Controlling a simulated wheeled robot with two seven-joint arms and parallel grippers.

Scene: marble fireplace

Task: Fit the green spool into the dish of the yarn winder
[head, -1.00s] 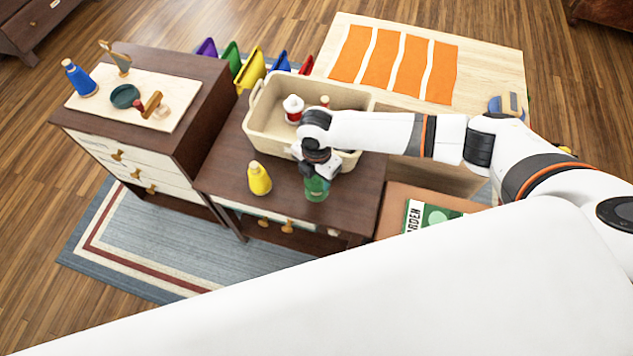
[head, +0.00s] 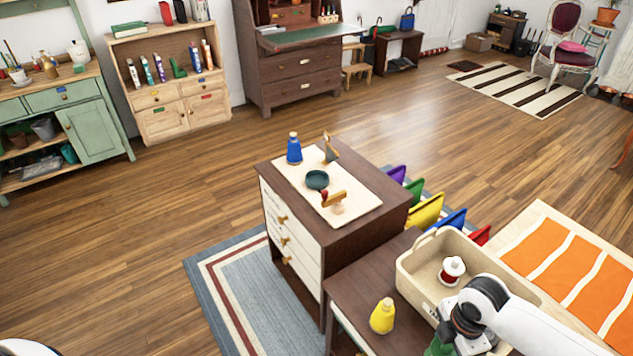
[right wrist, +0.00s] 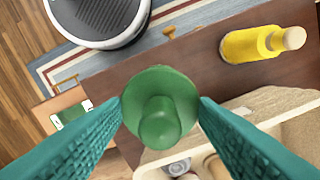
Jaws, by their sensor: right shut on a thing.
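The green spool (right wrist: 160,108) is held between the two teal fingers of my right gripper (right wrist: 160,100), which is shut on it. In the head view the green spool (head: 437,347) shows only partly at the bottom edge, below my right gripper (head: 455,328). The yarn winder (head: 335,197) sits on a white board on top of the dark drawer cabinet, up and left of my right gripper. Its round dark green dish (head: 317,180) looks empty. My left gripper is not in view.
A yellow spool (head: 382,316) stands on the lower dark table (head: 350,285), left of my gripper. A cream bin (head: 415,290) with a red and white spool (head: 452,270) is beside my right arm. A blue spool (head: 294,148) and an upright wooden piece (head: 330,148) stand near the dish.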

